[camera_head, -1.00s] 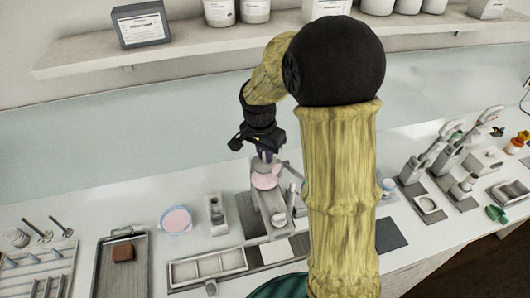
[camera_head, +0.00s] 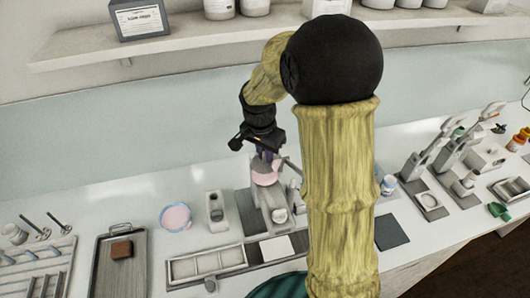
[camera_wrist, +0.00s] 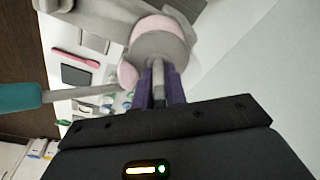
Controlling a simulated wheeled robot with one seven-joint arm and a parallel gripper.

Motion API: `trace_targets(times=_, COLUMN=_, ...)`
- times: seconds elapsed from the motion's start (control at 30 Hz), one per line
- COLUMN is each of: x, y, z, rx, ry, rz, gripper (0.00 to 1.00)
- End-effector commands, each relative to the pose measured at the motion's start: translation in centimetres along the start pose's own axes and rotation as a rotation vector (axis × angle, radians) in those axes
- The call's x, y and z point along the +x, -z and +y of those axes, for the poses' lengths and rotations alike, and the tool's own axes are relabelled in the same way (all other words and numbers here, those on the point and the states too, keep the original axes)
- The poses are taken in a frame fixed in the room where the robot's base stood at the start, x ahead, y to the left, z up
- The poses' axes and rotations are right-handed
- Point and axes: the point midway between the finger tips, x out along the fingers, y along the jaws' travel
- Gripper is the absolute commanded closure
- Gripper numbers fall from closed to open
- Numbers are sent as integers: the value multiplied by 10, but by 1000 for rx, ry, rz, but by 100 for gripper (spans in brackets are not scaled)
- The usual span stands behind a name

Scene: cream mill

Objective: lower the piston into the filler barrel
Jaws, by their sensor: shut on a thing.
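My gripper (camera_head: 265,153) is at the filler in the middle of the counter. In the wrist view its purple fingers (camera_wrist: 160,88) are shut on the grey stem of the piston (camera_wrist: 158,70). The piston's wider grey part (camera_wrist: 160,45) is beyond the fingertips. The pinkish filler barrel (camera_head: 265,177) is directly below my gripper in the head view, on a grey stand. Pink also shows beyond the piston in the wrist view. I cannot tell how far the piston is inside the barrel, as the rim is hidden.
A lever with a teal handle (camera_wrist: 20,97) reaches in beside my gripper. A bowl of pink cream (camera_head: 176,217) and a sectioned tray (camera_head: 207,264) stand near the filler. A dark tray with a brown block (camera_head: 122,249) is at left. Other machines (camera_head: 425,165) stand at right.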

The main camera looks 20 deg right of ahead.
Motion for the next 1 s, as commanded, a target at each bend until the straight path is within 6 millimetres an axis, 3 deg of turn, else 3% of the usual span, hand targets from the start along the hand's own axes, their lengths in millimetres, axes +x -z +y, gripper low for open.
trace_targets(times=1.0, x=20, y=-3, z=0, rx=0, ry=0, rz=0, gripper=100)
